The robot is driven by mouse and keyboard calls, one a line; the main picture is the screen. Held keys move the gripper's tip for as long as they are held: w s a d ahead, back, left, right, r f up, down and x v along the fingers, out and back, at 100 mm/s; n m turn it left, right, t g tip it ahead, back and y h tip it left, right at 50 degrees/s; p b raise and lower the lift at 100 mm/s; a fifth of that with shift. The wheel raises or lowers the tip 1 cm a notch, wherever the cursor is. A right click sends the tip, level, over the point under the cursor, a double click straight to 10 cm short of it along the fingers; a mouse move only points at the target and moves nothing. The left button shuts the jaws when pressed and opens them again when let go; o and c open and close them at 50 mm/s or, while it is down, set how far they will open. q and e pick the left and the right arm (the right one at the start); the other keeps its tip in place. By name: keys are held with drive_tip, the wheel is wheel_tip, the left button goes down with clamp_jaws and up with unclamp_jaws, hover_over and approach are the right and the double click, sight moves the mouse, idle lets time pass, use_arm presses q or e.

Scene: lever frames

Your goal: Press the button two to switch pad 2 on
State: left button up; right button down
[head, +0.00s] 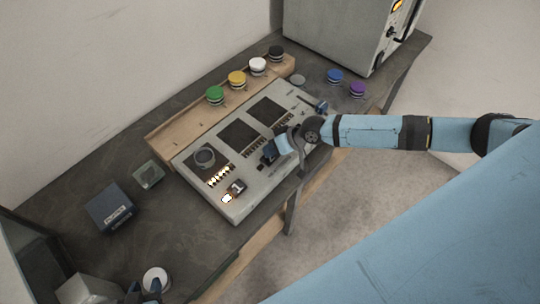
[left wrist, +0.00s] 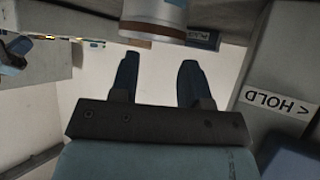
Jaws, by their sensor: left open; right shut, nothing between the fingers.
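In the left wrist view the left gripper (left wrist: 158,78) is open and empty, below a pale cylinder (left wrist: 154,22).
Green (head: 214,94), yellow (head: 236,78), white (head: 257,65) and black (head: 276,52) round buttons stand on a wooden block behind the console. Blue (head: 334,75) and purple (head: 357,89) ones stand right. A dark blue box (head: 110,209) sits left. A HOLD label (left wrist: 278,103) shows.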

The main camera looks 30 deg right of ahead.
use_arm(q)
drive_tip(key=shift+r+p, duration=0.6)
drive_tip(key=shift+p, duration=0.05)
use_arm(e)
drive_tip(key=shift+r, duration=0.65)
use_arm(q)
wheel_tip(320, 180, up, 4)
drive_tip(key=p, duration=0.3)
drive_tip(key=shift+f+p, duration=0.2)
drive_tip(key=shift+p, duration=0.1)
use_arm(e)
wheel_tip(320, 180, up, 4)
use_arm(q)
drive_tip(key=shift+r+p, duration=0.4)
drive_tip(key=shift+r, duration=0.05)
use_arm(e)
drive_tip(key=shift+r, duration=0.95)
use_arm(q)
drive_tip(key=shift+f, duration=0.1)
